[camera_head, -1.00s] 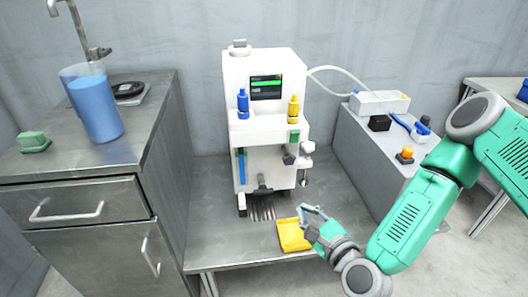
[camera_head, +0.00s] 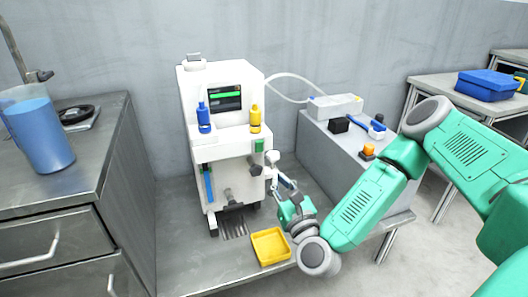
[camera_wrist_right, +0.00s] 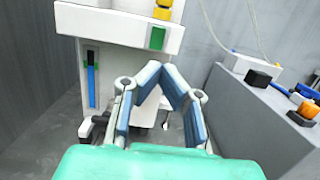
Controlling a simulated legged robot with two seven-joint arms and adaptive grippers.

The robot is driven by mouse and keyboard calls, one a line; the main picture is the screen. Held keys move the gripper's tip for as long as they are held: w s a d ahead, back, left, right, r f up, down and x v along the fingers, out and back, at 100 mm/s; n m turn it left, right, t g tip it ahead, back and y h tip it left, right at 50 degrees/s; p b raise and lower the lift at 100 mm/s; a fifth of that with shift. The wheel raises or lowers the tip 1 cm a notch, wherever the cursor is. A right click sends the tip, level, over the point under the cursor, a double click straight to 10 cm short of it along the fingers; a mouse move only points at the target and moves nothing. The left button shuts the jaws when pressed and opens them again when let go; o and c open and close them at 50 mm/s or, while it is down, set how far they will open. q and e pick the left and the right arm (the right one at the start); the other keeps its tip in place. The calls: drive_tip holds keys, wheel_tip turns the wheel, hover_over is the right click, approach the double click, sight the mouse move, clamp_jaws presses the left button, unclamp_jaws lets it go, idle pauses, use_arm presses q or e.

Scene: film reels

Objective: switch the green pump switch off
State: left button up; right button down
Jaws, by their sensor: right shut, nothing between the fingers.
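The green pump switch (camera_head: 259,145) is a small green rectangle on the right front of the white machine (camera_head: 190,95), below the yellow-capped bottle. It also shows in the right wrist view (camera_wrist_right: 157,38), on the machine's white ledge. My right gripper (camera_head: 281,180) is shut and empty, in front of the machine's lower right side, below and to the right of the switch. In the right wrist view its fingertips (camera_wrist_right: 162,70) meet just below the switch, apart from it as far as I can tell. My left gripper is not in view.
A yellow tray (camera_head: 270,246) lies on the metal table below my right gripper. A grey block (camera_head: 330,152) with a pump box, black cube and orange button stands to the right. A blue liquid jug (camera_head: 40,135) stands on the left cabinet. Black knobs project from the machine.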

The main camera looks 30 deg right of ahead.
drive_tip(key=b, duration=0.1)
approach(260, 145)
drive_tip(key=w, duration=0.2)
drive_tip(key=w+d, duration=0.1)
drive_tip(key=w, duration=0.2)
drive_tip(key=w+d+b, duration=0.1)
drive_tip(key=shift+w+d+r, duration=0.3)
drive_tip(key=shift+w+r, duration=0.1)
drive_tip(key=shift+w+a+r, duration=0.1)
drive_tip(key=shift+w+r, duration=0.05)
drive_tip(key=shift+w, duration=0.25)
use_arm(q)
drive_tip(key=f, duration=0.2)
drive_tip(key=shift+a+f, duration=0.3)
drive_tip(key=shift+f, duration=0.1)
use_arm(e)
drive_tip(key=shift+a+r, duration=0.1)
drive_tip(key=shift+a, duration=0.15)
